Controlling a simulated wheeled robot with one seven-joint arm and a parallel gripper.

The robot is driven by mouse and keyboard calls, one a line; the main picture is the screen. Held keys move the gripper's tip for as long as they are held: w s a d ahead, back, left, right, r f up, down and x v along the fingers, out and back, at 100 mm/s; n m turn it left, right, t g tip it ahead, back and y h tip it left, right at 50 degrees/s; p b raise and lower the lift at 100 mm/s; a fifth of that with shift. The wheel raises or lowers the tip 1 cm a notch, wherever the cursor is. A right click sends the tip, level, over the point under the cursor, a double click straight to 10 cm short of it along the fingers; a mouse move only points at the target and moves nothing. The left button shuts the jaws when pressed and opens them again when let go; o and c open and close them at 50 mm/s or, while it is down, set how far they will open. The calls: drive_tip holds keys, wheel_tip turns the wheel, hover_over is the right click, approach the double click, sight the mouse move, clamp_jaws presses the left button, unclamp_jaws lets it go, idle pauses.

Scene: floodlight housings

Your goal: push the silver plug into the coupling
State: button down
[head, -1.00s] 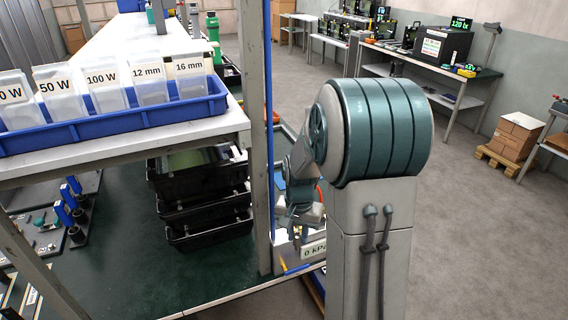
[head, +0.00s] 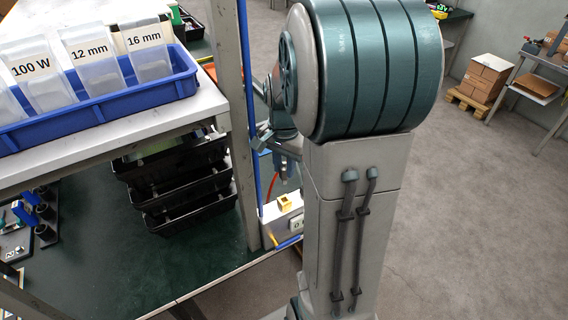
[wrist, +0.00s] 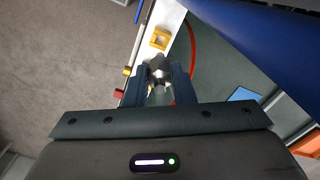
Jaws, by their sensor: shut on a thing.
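My gripper (wrist: 160,68) is in the wrist view, its two blue fingers closed around a silver plug (wrist: 158,74). In the head view my gripper (head: 284,168) is small and partly hidden behind my own arm. The plug's tip points toward a yellow block (wrist: 160,38) with a dark opening, on a white box. The same yellow block (head: 285,202) shows in the head view below my gripper. Whether this block is the coupling I cannot tell. The plug appears apart from it, though depth is hard to judge.
A red hose (wrist: 193,52) curves beside the gripper. The white box (head: 297,222) carries a small display. A shelf post (head: 237,120) and blue upright (head: 251,110) stand close on the left. Black crates (head: 185,185) are stacked under the shelf. Open floor lies right.

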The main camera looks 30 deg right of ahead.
sight(284, 180)
drive_tip(key=shift+f+b, duration=2.1)
drive_tip(key=shift+f, duration=0.7)
drive_tip(key=shift+f+b, duration=1.3)
drive_tip(key=shift+f, duration=0.4)
drive_tip(key=shift+r, duration=0.1)
drive_tip(key=c, duration=1.7)
unclamp_jaws()
drive_tip(key=shift+o, duration=1.1)
drive_tip(key=o, duration=0.6)
drive_tip(key=shift+o, duration=0.3)
drive_tip(key=shift+r, duration=0.1)
